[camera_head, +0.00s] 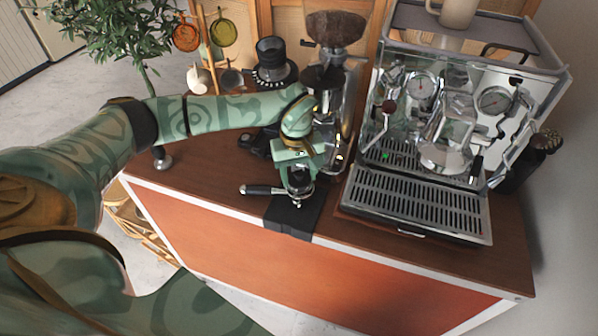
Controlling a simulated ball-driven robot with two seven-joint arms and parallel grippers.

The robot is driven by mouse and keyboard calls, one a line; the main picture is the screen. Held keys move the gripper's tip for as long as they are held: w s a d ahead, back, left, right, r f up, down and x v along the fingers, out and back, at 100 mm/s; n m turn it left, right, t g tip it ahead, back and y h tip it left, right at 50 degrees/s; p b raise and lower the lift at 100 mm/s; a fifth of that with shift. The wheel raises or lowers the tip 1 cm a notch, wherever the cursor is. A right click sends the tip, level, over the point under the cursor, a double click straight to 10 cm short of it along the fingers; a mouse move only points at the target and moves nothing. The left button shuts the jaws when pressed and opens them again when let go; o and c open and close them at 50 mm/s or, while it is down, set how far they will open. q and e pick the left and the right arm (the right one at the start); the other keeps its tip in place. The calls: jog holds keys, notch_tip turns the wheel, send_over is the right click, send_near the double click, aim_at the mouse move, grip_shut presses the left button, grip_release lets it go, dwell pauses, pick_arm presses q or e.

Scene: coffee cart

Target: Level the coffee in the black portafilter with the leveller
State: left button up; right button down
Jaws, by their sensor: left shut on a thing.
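The portafilter (264,190) rests on a black mat (288,220) at the front edge of the cart, its black handle pointing left. My left gripper (298,170) reaches down over its basket and is shut on what looks like the leveller (300,182), a small dark and metallic piece mostly hidden by the fingers. The leveller is right at the basket; I cannot tell whether it touches the coffee. The coffee itself is hidden. My right gripper is not in view.
The espresso machine (416,205) with its drip tray stands to the right. A grinder (335,85) stands behind my gripper. A tamper (162,158) stands at the cart's left end. The wooden top (205,178) left of the mat is mostly clear.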

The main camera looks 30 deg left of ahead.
pick_arm(q)
jog(key=shift+f, duration=0.35)
dwell(1.0)
jog(key=shift+f, duration=0.15)
dwell(1.7)
